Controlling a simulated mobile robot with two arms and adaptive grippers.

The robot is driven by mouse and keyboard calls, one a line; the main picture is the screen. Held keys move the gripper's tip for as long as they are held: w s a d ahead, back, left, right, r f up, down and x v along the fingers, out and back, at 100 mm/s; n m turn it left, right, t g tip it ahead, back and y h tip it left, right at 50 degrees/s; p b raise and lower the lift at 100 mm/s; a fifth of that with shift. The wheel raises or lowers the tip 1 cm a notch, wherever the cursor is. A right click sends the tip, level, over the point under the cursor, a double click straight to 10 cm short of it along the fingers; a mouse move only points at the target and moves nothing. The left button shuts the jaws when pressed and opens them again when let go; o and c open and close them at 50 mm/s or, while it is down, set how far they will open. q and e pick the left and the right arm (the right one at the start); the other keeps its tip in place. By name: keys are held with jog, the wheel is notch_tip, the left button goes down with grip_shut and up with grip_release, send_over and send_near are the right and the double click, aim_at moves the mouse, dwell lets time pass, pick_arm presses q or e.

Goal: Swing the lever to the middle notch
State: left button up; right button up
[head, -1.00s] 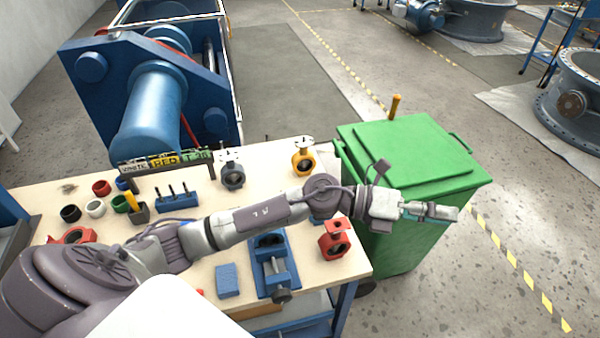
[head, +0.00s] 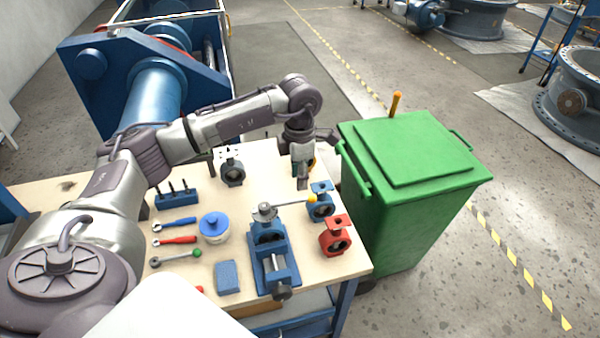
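A valve is clamped in the blue vise (head: 280,268) at the front of the bench. Its pale lever (head: 290,204) points right, ending in an orange-yellow knob (head: 313,199). The notches are too small to make out. My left gripper (head: 303,184) reaches down from above, its tips just behind and slightly left of the knob, apparently apart from it. Its fingers are seen edge-on, so I cannot tell whether they are open. My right gripper is out of view.
A blue valve (head: 320,205) and a red valve (head: 336,238) stand right of the vise. A blue-lidded jar (head: 214,227), tools and a blue block (head: 228,277) lie left of it. A green bin (head: 415,190) stands beside the bench's right edge.

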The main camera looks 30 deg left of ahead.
aim_at(300, 199)
pick_arm(q)
notch_tip(300, 199, down, 8)
jog(key=b, duration=0.5)
jog(key=shift+r, duration=0.2)
jog(key=shift+c, duration=0.3)
grip_shut()
jog(key=shift+r, duration=0.1)
